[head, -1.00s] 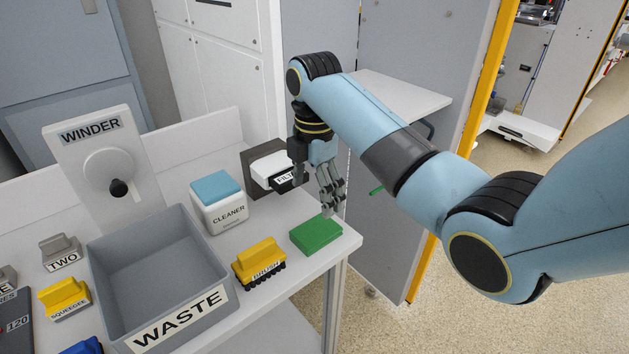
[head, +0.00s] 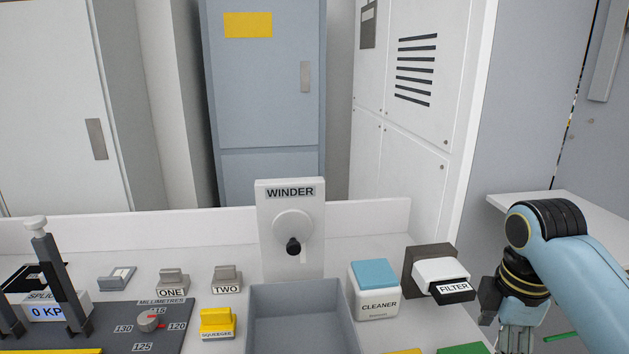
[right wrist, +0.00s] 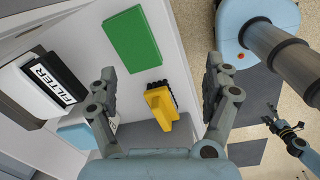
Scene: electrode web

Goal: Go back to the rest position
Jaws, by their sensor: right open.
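My right arm comes in at the right of the head view, bent down at the wrist. My right gripper (head: 515,338) hangs to the right of the FILTER box (head: 442,275), its lower part cut off by the picture's bottom edge. In the right wrist view the right gripper (right wrist: 160,80) has its fingers wide apart with nothing held.
The bench carries the WINDER (head: 291,235), the CLEANER box (head: 375,300), a grey bin (head: 303,300), a yellow squeegee (head: 217,322) and a splice device (head: 45,300). A white shelf (head: 560,215) stands behind my right arm. Cabinets (head: 265,100) close off the back.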

